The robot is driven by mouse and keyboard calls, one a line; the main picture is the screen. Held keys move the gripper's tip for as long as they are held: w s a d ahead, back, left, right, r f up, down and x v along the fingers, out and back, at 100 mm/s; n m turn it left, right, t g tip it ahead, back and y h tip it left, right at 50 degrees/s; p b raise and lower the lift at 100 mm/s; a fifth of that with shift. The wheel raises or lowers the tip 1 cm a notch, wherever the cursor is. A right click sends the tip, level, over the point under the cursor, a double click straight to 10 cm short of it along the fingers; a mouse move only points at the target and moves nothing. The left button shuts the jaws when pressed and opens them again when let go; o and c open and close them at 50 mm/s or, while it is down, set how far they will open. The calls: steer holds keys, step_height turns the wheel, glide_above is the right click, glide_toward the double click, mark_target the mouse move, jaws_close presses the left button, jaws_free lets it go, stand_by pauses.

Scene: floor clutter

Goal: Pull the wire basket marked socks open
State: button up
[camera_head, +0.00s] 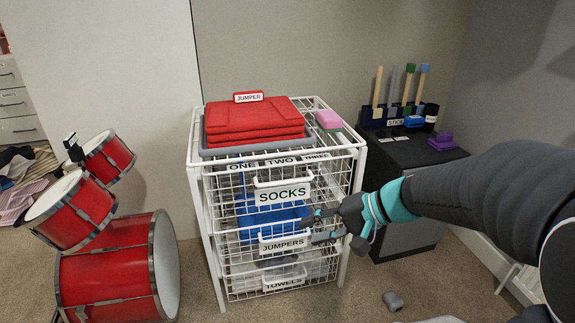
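The wire basket marked SOCKS (283,193) is the upper one in a white wire-basket rack. Its white handle and label face me, and blue cloth shows through the mesh. I cannot tell whether it is flush with the frame. My gripper (315,228) reaches in from the right, with its two fingers apart and nothing visible between them. In the picture it is to the lower right of the SOCKS label, near the right end of the JUMPERS label. I cannot tell whether it touches the mesh.
Below are baskets marked JUMPERS (284,244) and TOWELS (285,283). Folded red cloth (255,117) sits in a grey tray on the rack. Red drums (118,270) stand left. A dark cabinet (405,215) stands right.

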steer(key=w+m+t+y, duration=0.2)
steer(key=w, duration=0.5)
steer(key=m+t+y, duration=0.2)
steer(key=t, duration=0.1)
glide_toward(283, 183)
steer(key=p+x, duration=0.1)
steer(key=x, duration=0.9)
steer(key=shift+w+f, duration=0.2)
steer(key=shift+w, duration=0.1)
jaws_close()
